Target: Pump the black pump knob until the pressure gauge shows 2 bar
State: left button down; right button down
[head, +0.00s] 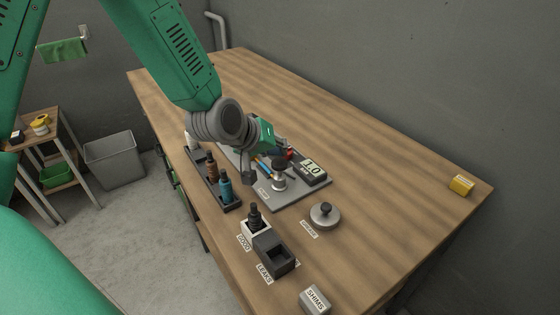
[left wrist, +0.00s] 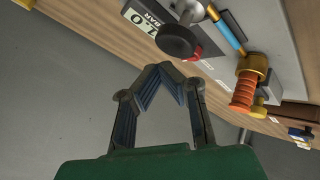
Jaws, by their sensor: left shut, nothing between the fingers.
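The black pump knob (head: 278,163) tops a silver pump body (head: 279,182) on a grey plate (head: 300,198). In the left wrist view the black knob (left wrist: 178,42) is near the top centre. The gauge (head: 312,171) beside it reads 1.0; its display also shows in the left wrist view (left wrist: 142,32). My left gripper (head: 249,178) is shut and empty, left of the knob in the head view. In the left wrist view its fingertips (left wrist: 160,70) meet just below the knob, apparently not gripping it. My right gripper is not in view.
A dark tray with brown and blue bottles (head: 225,186) stands left of the plate. The table's right side (head: 390,180) is mostly clear.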

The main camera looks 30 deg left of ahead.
aim_at(280, 161)
pick_arm(q)
jog(key=shift+f, duration=0.1)
jog(key=shift+f, duration=0.25)
jog(key=shift+s+f+b, duration=0.1)
jog(key=shift+f+b, duration=0.8)
jog(key=shift+f, duration=0.4)
dwell(1.4)
jog(key=shift+r, duration=0.15)
jog(key=shift+r+p, duration=1.6)
jog(key=shift+p, duration=0.1)
notch_tip(280, 161, up, 5)
jog(key=p, duration=0.4)
jog(key=shift+r+p, duration=0.1)
jog(key=shift+p, duration=0.2)
dwell(0.8)
